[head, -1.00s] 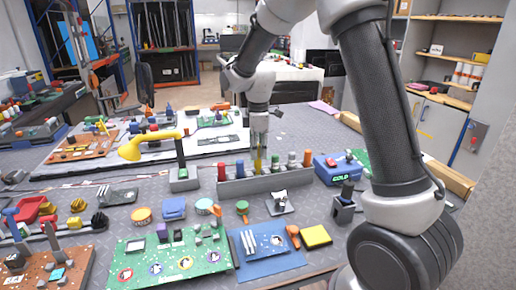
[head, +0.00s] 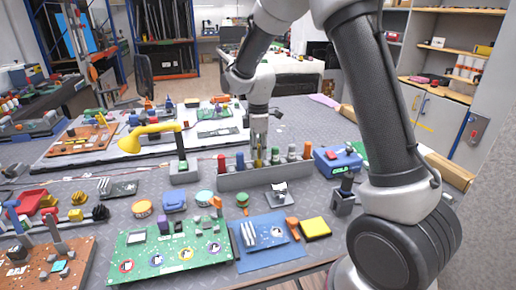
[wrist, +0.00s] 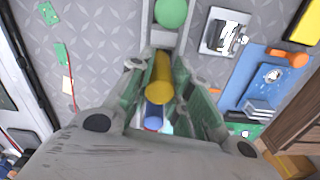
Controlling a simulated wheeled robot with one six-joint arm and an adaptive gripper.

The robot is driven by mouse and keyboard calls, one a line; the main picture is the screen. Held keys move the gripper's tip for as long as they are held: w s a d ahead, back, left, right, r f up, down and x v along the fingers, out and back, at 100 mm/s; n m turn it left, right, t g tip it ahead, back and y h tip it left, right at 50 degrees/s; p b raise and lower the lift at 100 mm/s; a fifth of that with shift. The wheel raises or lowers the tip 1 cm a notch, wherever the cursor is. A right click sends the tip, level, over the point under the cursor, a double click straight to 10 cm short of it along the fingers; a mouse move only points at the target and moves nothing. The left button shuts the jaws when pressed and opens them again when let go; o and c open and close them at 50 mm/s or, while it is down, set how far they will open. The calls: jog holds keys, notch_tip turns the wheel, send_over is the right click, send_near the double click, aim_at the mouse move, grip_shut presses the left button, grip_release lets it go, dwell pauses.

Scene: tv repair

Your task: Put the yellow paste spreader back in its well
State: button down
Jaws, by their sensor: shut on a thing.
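My gripper (head: 259,148) hangs upright over the long grey rack (head: 232,184). It is shut on the yellow paste spreader (head: 259,158), which stands upright in line with the row of handles. In the wrist view the yellow spreader (wrist: 160,78) shows between the green-padded fingers, with the green handle (wrist: 172,12) on one side and a blue one (wrist: 153,115) on the other. The spreader's lower end and its well are hidden, so I cannot tell how deep it sits.
A green circuit board (head: 140,265) and blue mat (head: 285,252) lie in front.

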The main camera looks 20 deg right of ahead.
jog(key=shift+f, duration=0.7)
jog(key=shift+f, duration=0.2)
jog(key=c, duration=1.2)
grip_release()
jog(key=shift+c, duration=0.2)
notch_tip(320, 180, up, 12)
